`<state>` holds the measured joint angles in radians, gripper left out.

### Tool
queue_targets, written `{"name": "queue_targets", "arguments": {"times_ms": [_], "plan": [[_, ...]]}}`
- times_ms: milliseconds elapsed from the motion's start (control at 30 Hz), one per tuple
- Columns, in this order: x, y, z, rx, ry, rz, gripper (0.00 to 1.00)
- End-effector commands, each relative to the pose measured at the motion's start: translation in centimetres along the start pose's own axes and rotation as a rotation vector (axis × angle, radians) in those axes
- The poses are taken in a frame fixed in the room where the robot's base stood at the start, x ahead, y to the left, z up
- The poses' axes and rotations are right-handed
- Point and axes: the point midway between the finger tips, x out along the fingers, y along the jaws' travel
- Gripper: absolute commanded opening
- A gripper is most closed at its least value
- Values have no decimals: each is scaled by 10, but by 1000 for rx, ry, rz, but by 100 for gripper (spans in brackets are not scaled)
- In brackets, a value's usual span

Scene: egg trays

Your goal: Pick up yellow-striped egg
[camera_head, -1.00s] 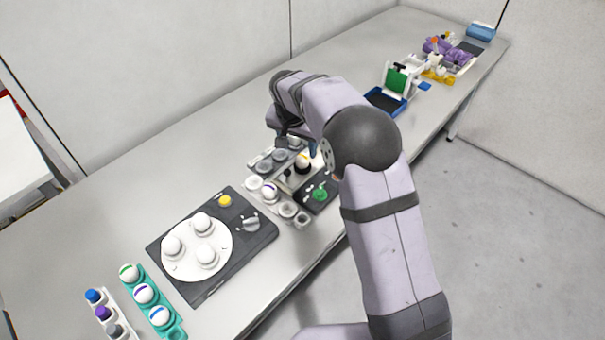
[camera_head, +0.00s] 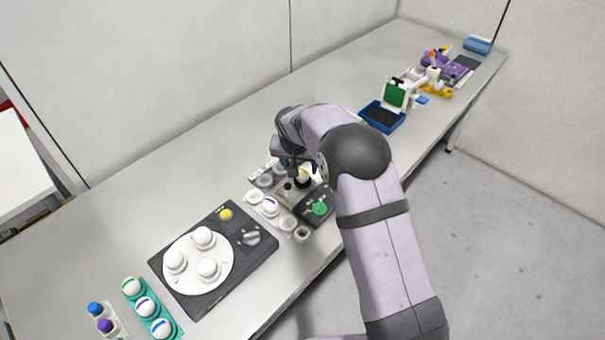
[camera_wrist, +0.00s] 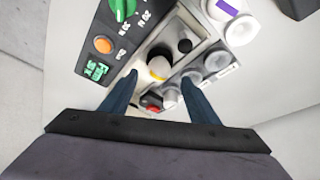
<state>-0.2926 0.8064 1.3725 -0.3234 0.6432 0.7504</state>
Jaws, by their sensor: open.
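The yellow-striped egg (camera_wrist: 158,68) is white with a yellow band. It stands in a dark round holder on the small station with a metal top (camera_wrist: 191,25); it also shows in the head view (camera_head: 303,173). My gripper (camera_wrist: 158,80) is open and empty. In the wrist view its two dark blue fingers point toward the egg, one on each side of the line to it. I cannot tell how far the tips are above it. In the head view my gripper (camera_head: 293,160) is just above the station, partly hiding it.
A dark panel with a green knob (camera_head: 319,208) adjoins the station; an orange button (camera_wrist: 103,44) shows too. A grey tray (camera_wrist: 215,60) and a white tray with a purple-striped egg (camera_head: 269,205) flank it. A turntable box (camera_head: 240,213) stands at lower left.

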Motion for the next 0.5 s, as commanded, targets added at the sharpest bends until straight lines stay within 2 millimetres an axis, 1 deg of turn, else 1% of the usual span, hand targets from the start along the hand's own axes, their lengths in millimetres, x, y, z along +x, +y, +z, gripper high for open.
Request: {"name": "queue_targets", "arguments": {"times_ms": [167, 300, 500], "plan": [[18, 4, -1, 1, -3, 2, 55], [32, 3, -1, 1, -1, 2, 55], [40, 3, -1, 1, 1, 0, 55]]}}
